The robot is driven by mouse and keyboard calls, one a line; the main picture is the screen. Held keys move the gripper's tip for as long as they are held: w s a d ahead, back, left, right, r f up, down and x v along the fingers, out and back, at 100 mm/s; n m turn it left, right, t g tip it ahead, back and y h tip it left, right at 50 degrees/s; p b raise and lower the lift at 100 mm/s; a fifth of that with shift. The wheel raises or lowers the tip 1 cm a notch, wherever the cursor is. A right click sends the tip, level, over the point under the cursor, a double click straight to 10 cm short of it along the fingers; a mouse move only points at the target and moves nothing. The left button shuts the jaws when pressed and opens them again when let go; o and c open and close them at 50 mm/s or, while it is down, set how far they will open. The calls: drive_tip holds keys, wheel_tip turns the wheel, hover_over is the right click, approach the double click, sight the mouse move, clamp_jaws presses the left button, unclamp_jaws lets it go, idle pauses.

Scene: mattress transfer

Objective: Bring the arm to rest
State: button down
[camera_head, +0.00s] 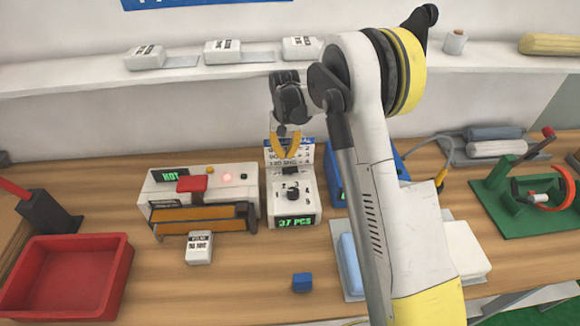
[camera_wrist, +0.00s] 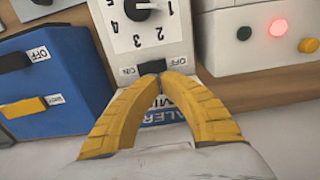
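My gripper (camera_head: 285,147) hangs at the end of my raised arm, above the back of a white dial unit (camera_head: 278,211) with a green "37 PCS" display. In the wrist view its two yellow fingers (camera_wrist: 156,80) curve together and their tips meet or nearly meet. I see nothing held between them. Just beyond the tips in that view is the dial unit's black ON/OFF switch (camera_wrist: 152,67). Whether the tips touch it cannot be told. A white printed card (camera_head: 302,158) stands behind the unit, partly hidden by the fingers.
A "HOT" sealer (camera_head: 160,205) with a red lamp stands left of the dial unit. A red tray (camera_head: 122,270), a white packet (camera_head: 199,248) and a blue cube (camera_head: 302,282) are on the bench. A blue box (camera_head: 336,188) is partly behind my arm. A shelf (camera_head: 100,76) runs behind.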

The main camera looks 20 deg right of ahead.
drive_tip(key=shift+r, duration=0.25)
drive_tip(key=shift+r, duration=0.1)
drive_tip(key=shift+s+r, duration=0.15)
drive_tip(key=shift+r, duration=0.2)
drive_tip(key=s+r+n+t+b, duration=0.1)
drive_tip(key=s+r+t+b, duration=0.3)
drive_tip(key=s+r, duration=0.95)
drive_tip(key=s+f+t+b, duration=0.1)
drive_tip(key=s+f+b, duration=0.1)
drive_tip(key=s, duration=0.7)
drive_tip(key=s+f+n+t+b, duration=0.1)
drive_tip(key=s+f+t+b, duration=0.1)
drive_tip(key=s, duration=0.7)
drive_tip(key=shift+f+b, duration=0.45)
drive_tip(key=shift+b, duration=0.55)
